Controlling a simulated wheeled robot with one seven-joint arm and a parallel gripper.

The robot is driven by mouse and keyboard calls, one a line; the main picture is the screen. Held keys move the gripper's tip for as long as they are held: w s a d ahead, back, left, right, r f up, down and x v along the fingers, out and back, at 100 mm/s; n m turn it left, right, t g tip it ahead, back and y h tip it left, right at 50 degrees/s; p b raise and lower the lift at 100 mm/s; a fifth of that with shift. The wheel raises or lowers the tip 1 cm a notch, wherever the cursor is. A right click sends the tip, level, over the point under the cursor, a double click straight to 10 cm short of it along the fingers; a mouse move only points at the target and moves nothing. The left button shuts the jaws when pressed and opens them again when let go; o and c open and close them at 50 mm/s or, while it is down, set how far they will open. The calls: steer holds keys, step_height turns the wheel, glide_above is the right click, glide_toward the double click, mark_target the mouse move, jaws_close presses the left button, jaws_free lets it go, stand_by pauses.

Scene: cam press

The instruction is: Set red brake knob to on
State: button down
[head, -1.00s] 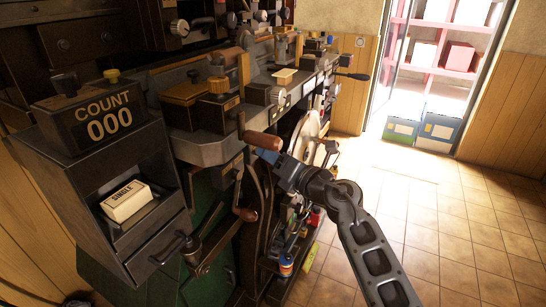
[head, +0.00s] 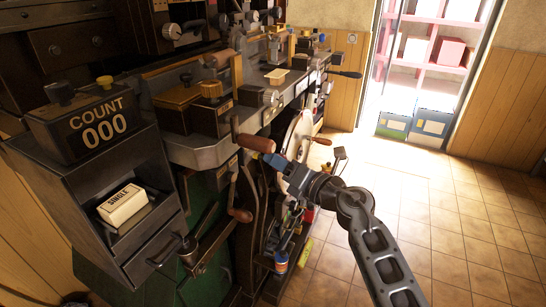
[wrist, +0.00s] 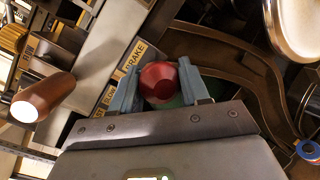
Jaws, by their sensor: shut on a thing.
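The red brake knob (wrist: 160,84) is a round red ball, seen in the wrist view between the two blue-grey fingers of my gripper (wrist: 161,88). The fingers are shut on it, one on each side. A BRAKE label (wrist: 131,57) is on the plate just beyond the knob. In the head view my gripper (head: 283,169) is at the front side of the machine, below its bench edge. It hides the knob there, and which position the knob is in cannot be told.
A brown wooden lever handle (head: 256,143) is close to my gripper; a brown handle also shows in the wrist view (wrist: 43,97). A lower crank grip (head: 240,215) is below left. A counter box reading 000 (head: 103,131) stands left. The tiled floor at right is clear.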

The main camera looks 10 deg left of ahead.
steer(key=c, duration=0.6)
jaws_free()
steer(key=shift+d, duration=0.25)
steer(key=shift+p+v, duration=0.45)
steer(key=shift+v, duration=3.4)
steer(key=shift+s, duration=0.15)
